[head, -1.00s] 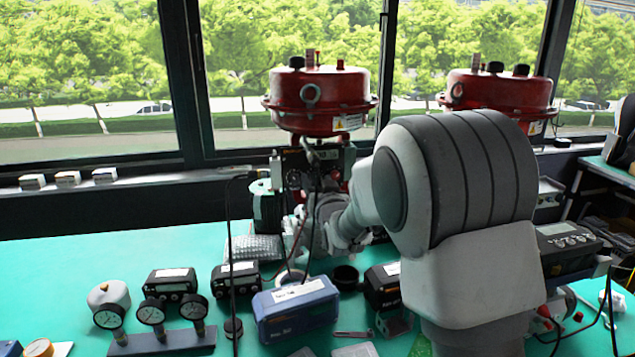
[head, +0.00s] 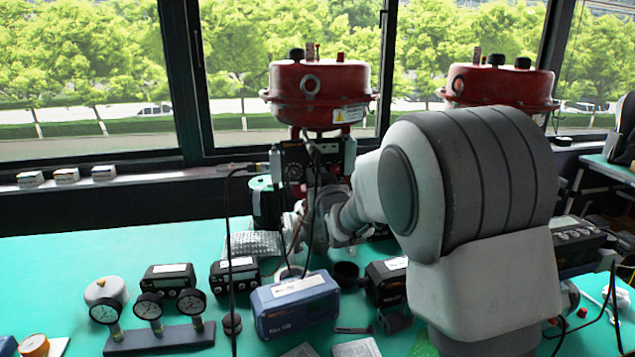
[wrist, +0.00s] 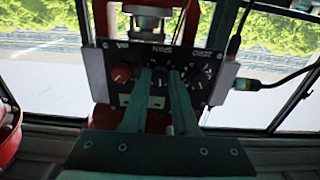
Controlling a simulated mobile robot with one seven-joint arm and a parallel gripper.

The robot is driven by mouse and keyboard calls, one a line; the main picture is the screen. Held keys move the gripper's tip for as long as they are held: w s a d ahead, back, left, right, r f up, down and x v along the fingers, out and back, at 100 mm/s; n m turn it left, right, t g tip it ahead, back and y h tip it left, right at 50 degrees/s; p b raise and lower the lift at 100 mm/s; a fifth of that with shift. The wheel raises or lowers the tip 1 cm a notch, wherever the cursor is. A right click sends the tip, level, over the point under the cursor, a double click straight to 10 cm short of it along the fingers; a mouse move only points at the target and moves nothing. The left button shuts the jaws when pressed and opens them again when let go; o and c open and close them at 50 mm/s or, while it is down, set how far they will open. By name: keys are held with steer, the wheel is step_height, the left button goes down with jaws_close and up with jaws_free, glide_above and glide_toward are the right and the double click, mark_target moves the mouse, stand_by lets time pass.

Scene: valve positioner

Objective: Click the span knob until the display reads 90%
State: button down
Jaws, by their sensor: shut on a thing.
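The valve positioner is a dark control panel (wrist: 112,58) under a red round actuator (head: 318,95). In the wrist view the panel carries a red knob (wrist: 122,73) at left, a scaled dial (wrist: 203,73) at right and lettering near the middle that seems to read SPAN. My gripper (wrist: 163,75) reaches the panel with both fingers, one on each side of the dark span knob (wrist: 158,86), and is shut on it. The fingers hide most of that knob. A small pale window (wrist: 125,100) sits below the red knob; no reading is legible. In the head view my arm partly covers the panel (head: 292,165).
A second red actuator (head: 503,90) stands at right, partly behind my arm. A blue box (head: 295,305), black devices (head: 234,275) and a gauge stand (head: 160,340) occupy the green table (head: 60,260). Cables hang in front of the positioner.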

steer(key=shift+n+b, duration=1.7)
steer(key=shift+n, duration=0.3)
steer(key=c, duration=0.7)
jaws_free()
steer(key=shift+s, duration=0.1)
steer(key=s+d, duration=0.1)
steer(key=s, duration=0.4)
steer(key=s+d, duration=0.1)
steer(key=s, duration=0.5)
steer(key=s+d+p, duration=0.1)
steer(key=s, duration=0.5)
steer(key=shift+d, duration=0.25)
